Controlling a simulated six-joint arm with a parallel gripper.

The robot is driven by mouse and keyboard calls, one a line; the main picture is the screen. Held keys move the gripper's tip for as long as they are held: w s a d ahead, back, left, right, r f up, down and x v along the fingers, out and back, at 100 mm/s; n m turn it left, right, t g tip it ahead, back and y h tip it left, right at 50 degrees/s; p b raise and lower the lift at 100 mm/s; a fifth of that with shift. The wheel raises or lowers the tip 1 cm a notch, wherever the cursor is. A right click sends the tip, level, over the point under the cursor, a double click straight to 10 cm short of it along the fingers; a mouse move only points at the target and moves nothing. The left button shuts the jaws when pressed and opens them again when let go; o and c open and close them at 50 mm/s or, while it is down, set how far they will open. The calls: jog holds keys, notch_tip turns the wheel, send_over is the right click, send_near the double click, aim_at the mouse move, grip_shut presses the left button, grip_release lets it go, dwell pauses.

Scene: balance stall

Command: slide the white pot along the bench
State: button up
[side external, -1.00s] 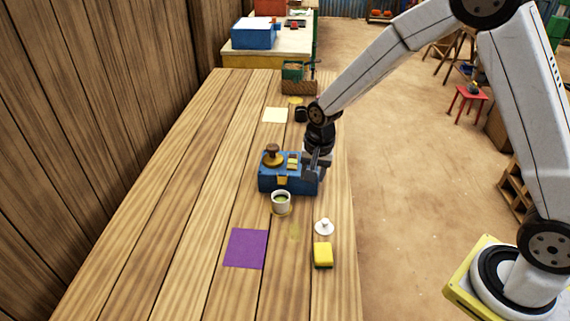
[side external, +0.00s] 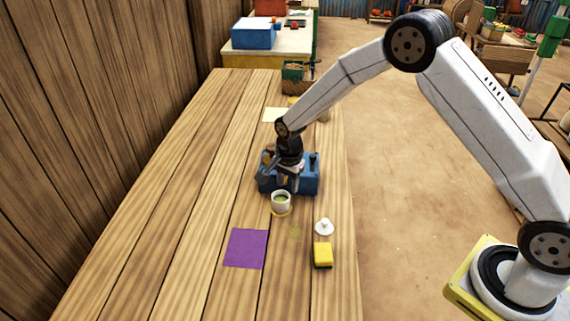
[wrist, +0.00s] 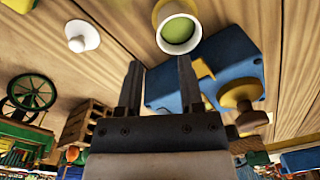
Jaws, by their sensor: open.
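The white pot (side external: 281,199) stands upright on the bench, just in front of a blue block. It has green contents and a yellow band or disc at its foot. In the wrist view the pot (wrist: 178,28) is beyond my fingertips, with its mouth facing the camera. My gripper (side external: 283,182) is open and empty, over the blue block and behind the pot. In the wrist view its two fingers (wrist: 160,72) stand apart with nothing between them. I cannot tell the exact gap to the pot. A white knobbed lid-like piece (side external: 324,227) lies to the pot's right.
The blue block (side external: 307,178) sits close behind the pot; its brass knob (wrist: 240,94) shows in the wrist view. A purple sheet (side external: 246,248) lies front left. A yellow block (side external: 323,255) stands front right. The bench left of the pot is clear.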

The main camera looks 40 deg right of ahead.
aim_at(287, 202)
jog(key=shift+w+f, duration=0.15)
jog(key=shift+f, duration=3.7)
grip_shut()
